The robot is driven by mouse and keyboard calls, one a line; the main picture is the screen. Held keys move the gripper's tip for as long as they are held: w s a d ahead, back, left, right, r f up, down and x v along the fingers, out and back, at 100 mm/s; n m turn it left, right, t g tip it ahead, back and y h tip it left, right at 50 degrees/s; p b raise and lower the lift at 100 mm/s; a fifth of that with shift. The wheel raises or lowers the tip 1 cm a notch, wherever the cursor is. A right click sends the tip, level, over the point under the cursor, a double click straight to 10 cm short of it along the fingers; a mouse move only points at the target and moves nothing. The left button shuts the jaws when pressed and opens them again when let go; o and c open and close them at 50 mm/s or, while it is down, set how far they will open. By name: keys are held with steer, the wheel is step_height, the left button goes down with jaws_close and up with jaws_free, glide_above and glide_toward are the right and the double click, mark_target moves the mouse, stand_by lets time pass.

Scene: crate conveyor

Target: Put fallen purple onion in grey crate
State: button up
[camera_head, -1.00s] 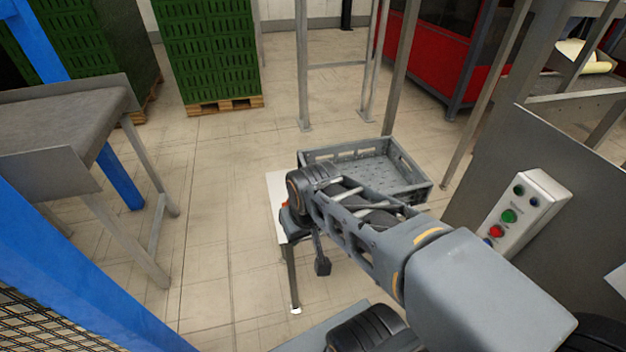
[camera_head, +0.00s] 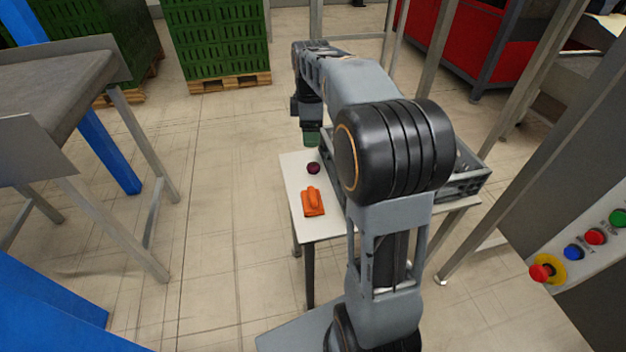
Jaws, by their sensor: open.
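The purple onion (camera_head: 313,168), small, round and dark, lies on the white table (camera_head: 320,228) near its left edge. The grey crate (camera_head: 468,182) stands on the right part of the table, mostly hidden behind my arm. My gripper (camera_head: 311,128) is above the far left end of the table, beyond the onion in the picture and apart from it. It points down and is open; its fingertips are hard to make out.
An orange item (camera_head: 313,202) lies on the table just nearer than the onion. A dark green patch (camera_head: 311,139) shows below my gripper; I cannot tell what it is. A control panel (camera_head: 585,245) is at right, a conveyor (camera_head: 60,95) at left. Open floor lies between conveyor and table.

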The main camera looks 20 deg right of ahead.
step_height(320, 180, down, 4)
steer(key=w+d+n+b, duration=0.2)
steer(key=w, duration=0.1)
steer(key=b, duration=0.2)
glide_above(314, 164)
step_height(314, 164, down, 5)
steer(key=shift+a+f, duration=0.1)
steer(key=shift+f+b, duration=1.85)
steer(key=shift+f, duration=1.6)
steer(key=shift+r, duration=0.1)
steer(key=c, duration=1.1)
steer(key=shift+o, duration=0.2)
